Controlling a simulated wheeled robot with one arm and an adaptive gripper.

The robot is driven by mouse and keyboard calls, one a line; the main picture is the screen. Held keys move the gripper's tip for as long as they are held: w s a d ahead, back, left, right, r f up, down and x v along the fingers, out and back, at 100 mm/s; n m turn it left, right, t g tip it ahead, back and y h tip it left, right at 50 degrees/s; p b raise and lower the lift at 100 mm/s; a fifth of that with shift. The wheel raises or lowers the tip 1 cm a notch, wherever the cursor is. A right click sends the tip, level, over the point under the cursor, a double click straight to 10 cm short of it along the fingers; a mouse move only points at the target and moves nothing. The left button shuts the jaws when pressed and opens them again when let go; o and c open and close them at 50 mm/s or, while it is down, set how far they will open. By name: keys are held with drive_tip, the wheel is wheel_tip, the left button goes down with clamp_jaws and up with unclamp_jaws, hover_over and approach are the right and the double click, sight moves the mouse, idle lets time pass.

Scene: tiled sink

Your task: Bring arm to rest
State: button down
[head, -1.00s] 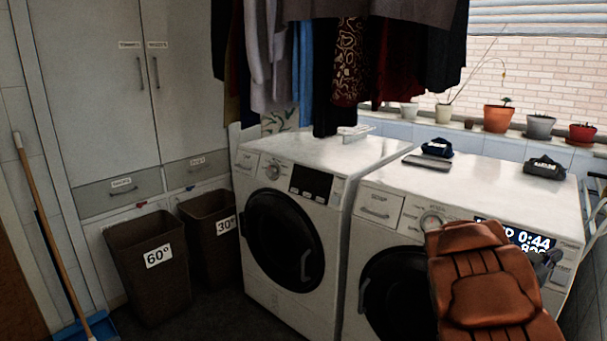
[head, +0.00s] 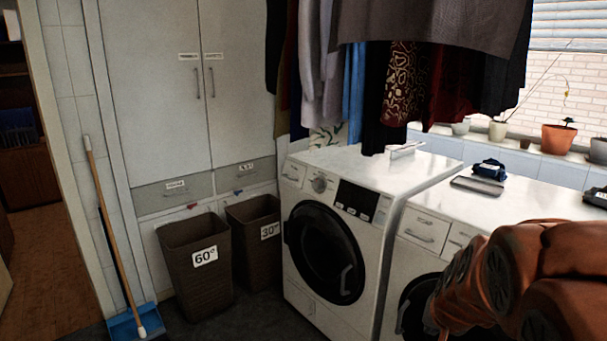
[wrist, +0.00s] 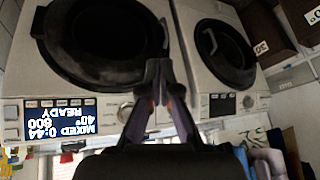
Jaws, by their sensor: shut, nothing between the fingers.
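My gripper (wrist: 158,75) shows in the wrist view with its fingers together and nothing between them. It is in front of the two white washing machines, which appear upside down there. In the head view my orange-brown arm fills the lower right, in front of the right washing machine (head: 428,229), and hides much of its front. My gripper cannot be made out in the head view. The left washing machine (head: 297,262) stands clear of the arm, with its round dark door shut.
Two brown baskets, marked 60° (head: 196,285) and 30° (head: 254,255), stand left of the machines. A broom (head: 110,225) with a blue dustpan (head: 122,326) leans at the wall. Clothes (head: 400,90) hang above the machines. A doorway with wooden floor (head: 45,240) opens at far left.

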drive_tip(key=s+a+r+n+g+p, duration=0.1)
drive_tip(key=s+a+g, duration=0.3)
drive_tip(key=s, duration=1)
drive_tip(key=s+a+r+n+g+y+p, duration=0.1)
drive_tip(key=s+a+r+n+g+p, duration=0.1)
drive_tip(key=s, duration=1.2)
drive_tip(key=a+r+n+g, duration=0.1)
drive_tip(key=a+n, duration=0.1)
drive_tip(key=a, duration=0.1)
drive_tip(key=shift+a+n+g, duration=0.3)
drive_tip(key=shift+a+g, duration=0.1)
drive_tip(key=shift+s+d, duration=0.1)
